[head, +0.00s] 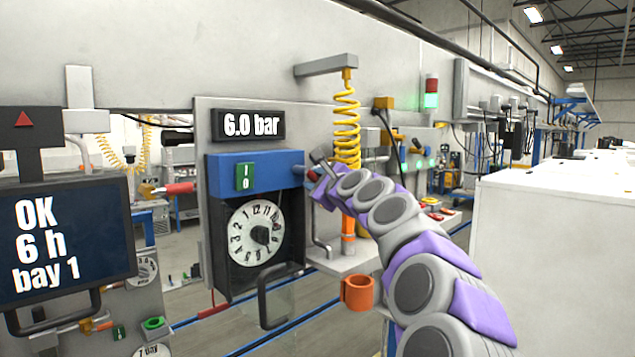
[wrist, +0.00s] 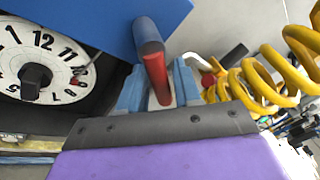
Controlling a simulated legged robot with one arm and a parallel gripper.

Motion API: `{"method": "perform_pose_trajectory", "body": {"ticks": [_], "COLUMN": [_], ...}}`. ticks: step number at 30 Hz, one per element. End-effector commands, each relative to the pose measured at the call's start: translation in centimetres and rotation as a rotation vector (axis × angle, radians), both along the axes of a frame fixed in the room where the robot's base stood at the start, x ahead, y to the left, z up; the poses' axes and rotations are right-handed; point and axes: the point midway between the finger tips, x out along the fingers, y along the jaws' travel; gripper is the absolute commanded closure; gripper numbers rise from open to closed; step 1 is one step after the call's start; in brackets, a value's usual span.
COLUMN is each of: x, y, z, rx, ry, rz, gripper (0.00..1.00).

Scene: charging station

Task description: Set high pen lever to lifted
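A chart recorder with a round white dial (head: 255,232) hangs on the wall panel below a blue housing (head: 275,165). The dial also shows in the wrist view (wrist: 40,60). A red lever (wrist: 154,72) sticks out by the blue housing (wrist: 115,15). No label shows, so I cannot tell whether it is the high pen lever. My gripper (head: 319,176) is at the right side of the housing. Its two light-blue fingers (wrist: 158,88) stand on either side of the red lever. Whether they press on it is not clear. In the head view my gripper largely hides the lever.
A green I/O switch (head: 245,177) sits on the housing, under a "6.0 bar" display (head: 249,125). A yellow coiled hose (head: 346,120) hangs close to the right of my gripper. A dark handle (head: 263,300) and orange cup (head: 357,292) are below. A screen (head: 65,235) stands left.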

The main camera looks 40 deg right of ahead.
Motion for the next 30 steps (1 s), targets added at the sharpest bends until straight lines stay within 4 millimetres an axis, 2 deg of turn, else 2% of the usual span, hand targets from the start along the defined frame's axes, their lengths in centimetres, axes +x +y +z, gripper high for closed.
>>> {"method": "perform_pose_trajectory", "body": {"ticks": [1, 10, 24, 30], "x": [0.0, 0.12, 0.25, 0.32], "y": [-0.01, -0.4, -0.47, -0.56], "z": [0.0, -0.19, -0.44, -0.49], "rx": [0.0, 0.003, -0.003, -0.06], "ry": [0.0, 0.002, 0.005, 0.001], "rz": [0.0, 0.001, 0.003, 0.003], "gripper": [0.72, 1.0, 1.0, 1.0]}}
